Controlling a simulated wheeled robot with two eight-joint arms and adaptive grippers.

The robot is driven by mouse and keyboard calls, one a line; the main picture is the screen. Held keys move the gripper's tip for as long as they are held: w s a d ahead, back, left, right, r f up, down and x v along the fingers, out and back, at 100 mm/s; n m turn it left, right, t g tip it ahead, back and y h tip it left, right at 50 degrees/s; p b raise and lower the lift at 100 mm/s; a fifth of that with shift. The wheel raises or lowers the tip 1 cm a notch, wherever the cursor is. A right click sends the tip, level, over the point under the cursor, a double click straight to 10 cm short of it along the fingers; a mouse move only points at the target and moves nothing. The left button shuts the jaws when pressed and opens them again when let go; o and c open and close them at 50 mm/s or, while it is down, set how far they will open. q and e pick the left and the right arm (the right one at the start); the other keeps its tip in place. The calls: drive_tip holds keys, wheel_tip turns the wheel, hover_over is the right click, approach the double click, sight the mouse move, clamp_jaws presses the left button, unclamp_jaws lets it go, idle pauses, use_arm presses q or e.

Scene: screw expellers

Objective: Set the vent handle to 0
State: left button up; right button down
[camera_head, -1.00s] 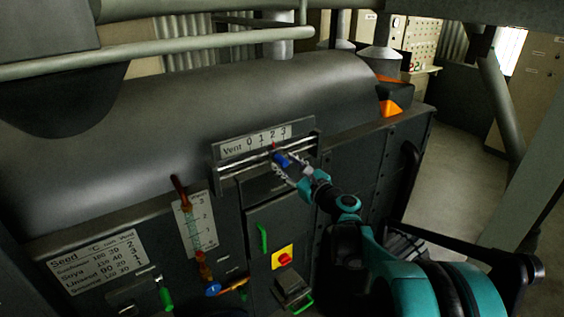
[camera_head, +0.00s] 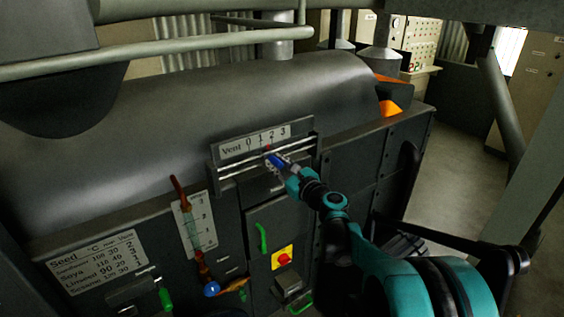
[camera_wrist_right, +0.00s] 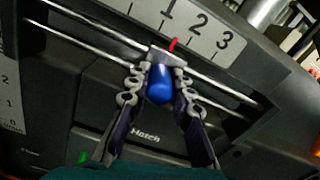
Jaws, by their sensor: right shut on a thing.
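The blue vent handle (camera_head: 275,159) hangs from a slider on two horizontal metal rails below the Vent scale (camera_head: 255,141), marked 0 to 3. In the right wrist view the blue handle (camera_wrist_right: 160,84) lies between the gripper fingers, and the red pointer (camera_wrist_right: 174,45) above it stands between 1 and 2. My right gripper (camera_head: 279,164) is shut on the handle, one finger on each side. It comes from the lower right. My left gripper is not in view.
The hatch panel (camera_wrist_right: 140,132) lies just below the rails. A gauge with a red-brown rod (camera_head: 180,190), a green handle (camera_head: 262,238) and a red button on yellow (camera_head: 284,259) are on the machine front. The rails left of the handle are clear.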

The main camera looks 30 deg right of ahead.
drive_tip(key=a, duration=0.6)
drive_tip(key=shift+s+a, duration=0.25)
drive_tip(key=c, duration=1.3)
unclamp_jaws()
drive_tip(key=shift+a, duration=0.1)
drive_tip(key=shift+c, duration=0.2)
drive_tip(key=shift+a, duration=0.1)
